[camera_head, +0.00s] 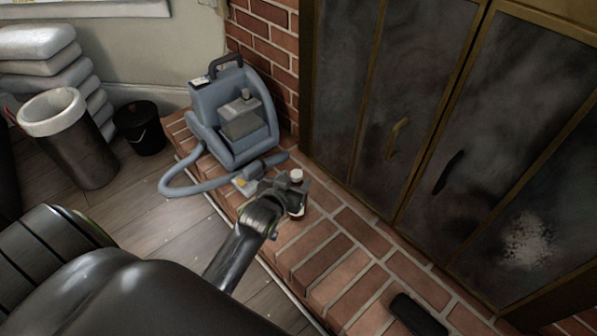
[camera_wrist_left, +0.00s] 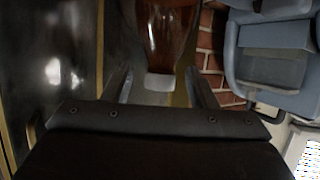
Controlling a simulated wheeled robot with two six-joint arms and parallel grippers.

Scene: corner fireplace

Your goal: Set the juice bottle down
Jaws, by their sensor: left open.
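The juice bottle (camera_head: 297,175) shows in the head view as a white cap above my gripper and a bit of dark red body below it. It looks upright on the brick hearth (camera_head: 305,243), but my gripper hides its middle. My left gripper (camera_head: 291,190) is open right at the bottle. In the left wrist view the bottle (camera_wrist_left: 168,28) is clear with red-brown juice, and its white end lies between the two spread fingers (camera_wrist_left: 160,88). I cannot tell whether a finger touches it. My right gripper is not in view.
A blue-grey carpet cleaner (camera_head: 235,112) with a hose stands on the hearth just behind. Dark fireplace doors (camera_head: 400,110) rise to the right. A black object (camera_head: 417,314) lies on the front bricks. A black bucket (camera_head: 141,128) and a bin (camera_head: 68,140) stand left.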

